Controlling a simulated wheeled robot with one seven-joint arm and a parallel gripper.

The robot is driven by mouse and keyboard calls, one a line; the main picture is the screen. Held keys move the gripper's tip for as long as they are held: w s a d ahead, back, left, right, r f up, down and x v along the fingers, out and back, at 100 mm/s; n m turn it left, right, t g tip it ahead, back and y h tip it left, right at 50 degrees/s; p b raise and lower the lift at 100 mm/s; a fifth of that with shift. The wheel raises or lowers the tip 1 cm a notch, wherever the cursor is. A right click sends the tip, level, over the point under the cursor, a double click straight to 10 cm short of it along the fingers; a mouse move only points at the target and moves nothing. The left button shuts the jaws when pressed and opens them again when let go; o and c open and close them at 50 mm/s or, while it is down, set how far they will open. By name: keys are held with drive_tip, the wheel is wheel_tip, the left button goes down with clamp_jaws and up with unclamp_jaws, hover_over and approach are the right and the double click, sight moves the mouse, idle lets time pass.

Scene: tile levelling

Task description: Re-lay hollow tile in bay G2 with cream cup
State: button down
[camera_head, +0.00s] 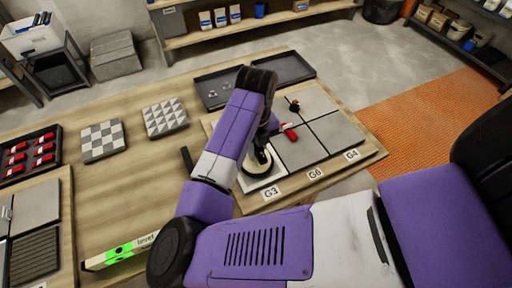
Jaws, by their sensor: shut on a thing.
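A board (340,170) holds several grey tiles in bays, with labels G3 (271,193), G6 (315,174) and G4 (351,155) along its front edge; I see no G2 label. A round cream cup (256,168) with a dark centre sits over a pale, whitish square (262,182) in the bay behind the G3 label. My gripper (261,148) is dark, points down and is shut on the cream cup. My arm hides part of the board's left side and the fingertips. I cannot tell whether the cup touches the surface below it.
Two patterned tiles (102,140), a tray of red pieces (30,157) and a green level (122,251) lie left. Bare table lies between.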

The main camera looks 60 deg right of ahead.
drive_tip(key=shift+f, duration=0.35)
drive_tip(key=shift+f+b, duration=0.2)
drive_tip(key=shift+b, duration=0.1)
idle(0.3)
drive_tip(key=c, duration=1.2)
unclamp_jaws()
drive_tip(key=shift+r+b, duration=0.3)
drive_tip(key=shift+r, duration=3.65)
